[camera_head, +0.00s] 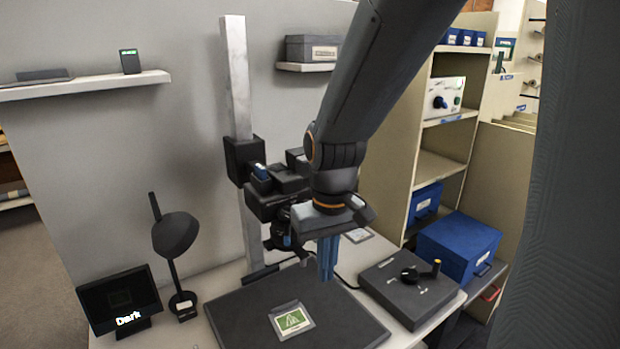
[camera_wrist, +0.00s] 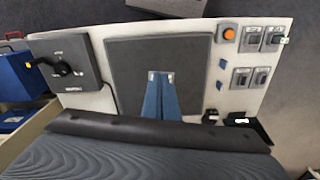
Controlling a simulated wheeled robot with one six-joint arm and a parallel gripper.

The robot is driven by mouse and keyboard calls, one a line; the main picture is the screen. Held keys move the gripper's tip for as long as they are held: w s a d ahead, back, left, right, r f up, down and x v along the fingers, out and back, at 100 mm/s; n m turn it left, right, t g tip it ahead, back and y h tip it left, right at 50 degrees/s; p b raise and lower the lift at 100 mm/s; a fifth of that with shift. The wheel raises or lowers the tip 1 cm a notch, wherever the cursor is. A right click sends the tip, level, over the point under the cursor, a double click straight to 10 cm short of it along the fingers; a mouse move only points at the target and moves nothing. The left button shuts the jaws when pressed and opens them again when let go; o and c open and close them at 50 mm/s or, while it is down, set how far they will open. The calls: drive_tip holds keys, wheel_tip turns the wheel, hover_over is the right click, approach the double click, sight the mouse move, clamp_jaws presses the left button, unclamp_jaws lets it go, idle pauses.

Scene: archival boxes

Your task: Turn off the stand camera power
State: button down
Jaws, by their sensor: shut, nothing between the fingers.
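The stand camera (camera_head: 275,200) is a black body on a metal column in the head view. A small blue part shows on its top, and my arm hides its right side. My gripper (camera_head: 327,272) points down with blue fingers together, empty, in front of and right of the camera, above the dark baseboard (camera_head: 235,318). In the wrist view my gripper (camera_wrist: 160,78) hangs over the baseboard (camera_wrist: 125,55). Several grey switch units, one a switch (camera_wrist: 250,38), sit right of the board beside an orange button (camera_wrist: 228,33). Their labels are too small to read.
A control box (camera_head: 405,290) with a crank stands right of the board. A small monitor (camera_head: 118,297) reads "Dark", next to a black lamp (camera_head: 174,238). A green card (camera_head: 291,320) lies on the board. Blue boxes (camera_head: 455,245) and shelving stand at the right.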

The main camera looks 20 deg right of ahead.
drive_tip(key=w+r+n+p, duration=0.1)
drive_tip(key=w+r+p, duration=0.3)
drive_tip(key=r, duration=0.7)
drive_tip(key=w+r+n+t+p, duration=0.1)
drive_tip(key=w+r+p, duration=0.2)
drive_tip(key=r, duration=0.9)
drive_tip(key=shift+w+r+p, duration=0.2)
drive_tip(key=shift+w+p, duration=0.15)
drive_tip(key=shift+w, duration=0.5)
drive_tip(key=shift+f, duration=0.15)
drive_tip(key=f+p, duration=0.1)
drive_tip(key=f, duration=0.2)
drive_tip(key=w+f, duration=0.1)
drive_tip(key=f, duration=0.2)
drive_tip(key=f+p, duration=0.1)
drive_tip(key=f, duration=0.2)
drive_tip(key=shift+w+a+f+p, duration=0.1)
drive_tip(key=shift+w+f+p, duration=0.05)
drive_tip(key=shift+f+p, duration=0.2)
drive_tip(key=shift+f+b, duration=0.1)
drive_tip(key=shift+b, duration=0.25)
